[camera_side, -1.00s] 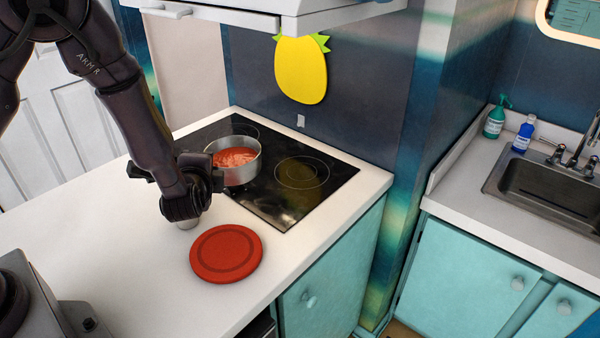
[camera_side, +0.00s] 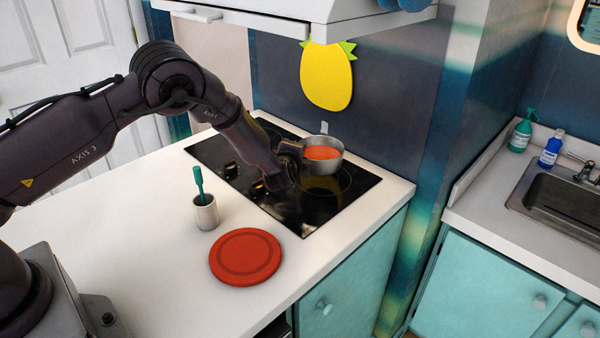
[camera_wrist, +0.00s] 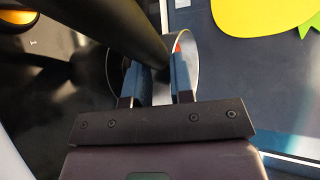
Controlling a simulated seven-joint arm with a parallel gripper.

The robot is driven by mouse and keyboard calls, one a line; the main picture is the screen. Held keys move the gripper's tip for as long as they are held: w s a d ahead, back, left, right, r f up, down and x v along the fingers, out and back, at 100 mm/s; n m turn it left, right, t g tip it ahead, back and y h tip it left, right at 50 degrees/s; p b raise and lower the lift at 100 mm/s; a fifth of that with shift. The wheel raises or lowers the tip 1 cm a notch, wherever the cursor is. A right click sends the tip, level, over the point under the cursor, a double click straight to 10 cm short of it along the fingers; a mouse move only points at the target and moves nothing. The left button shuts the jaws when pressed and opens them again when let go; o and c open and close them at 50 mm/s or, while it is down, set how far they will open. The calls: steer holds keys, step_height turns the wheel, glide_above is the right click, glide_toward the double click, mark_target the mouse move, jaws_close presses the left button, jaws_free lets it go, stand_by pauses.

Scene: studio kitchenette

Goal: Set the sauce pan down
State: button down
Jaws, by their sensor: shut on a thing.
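The sauce pan (camera_side: 325,166), a metal pan with red-orange sauce, is over the right rear part of the black stovetop (camera_side: 309,214) in the side view. It looks about level. Its underside is hard to see, so I cannot tell whether it touches the glass. My gripper (camera_side: 290,153) is at the pan's left side and is shut on it; the fingertips are small and dark there. In the wrist view my gripper (camera_wrist: 160,76) has its two blue-grey fingers close together against the pan, whose rim (camera_wrist: 195,62) shows behind them.
A red round mat (camera_side: 245,257) lies on the white counter (camera_side: 130,230) in front of the stovetop. A grey cup (camera_side: 206,213) with a teal-handled utensil stands left of it. A hood (camera_side: 300,12) hangs above.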

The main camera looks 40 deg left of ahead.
steer(key=shift+w+a+f, duration=0.1)
steer(key=shift+w+f, duration=0.7)
steer(key=shift+w, duration=0.05)
steer(key=shift+w+f, duration=0.15)
steer(key=shift+f, duration=0.8)
steer(key=shift+w+f, duration=0.15)
steer(key=shift+f, duration=0.75)
steer(key=shift+f, duration=0.1)
steer(key=c, duration=1.4)
jaws_free()
steer(key=shift+f, duration=0.2)
steer(key=o, duration=0.4)
steer(key=shift+r, duration=0.15)
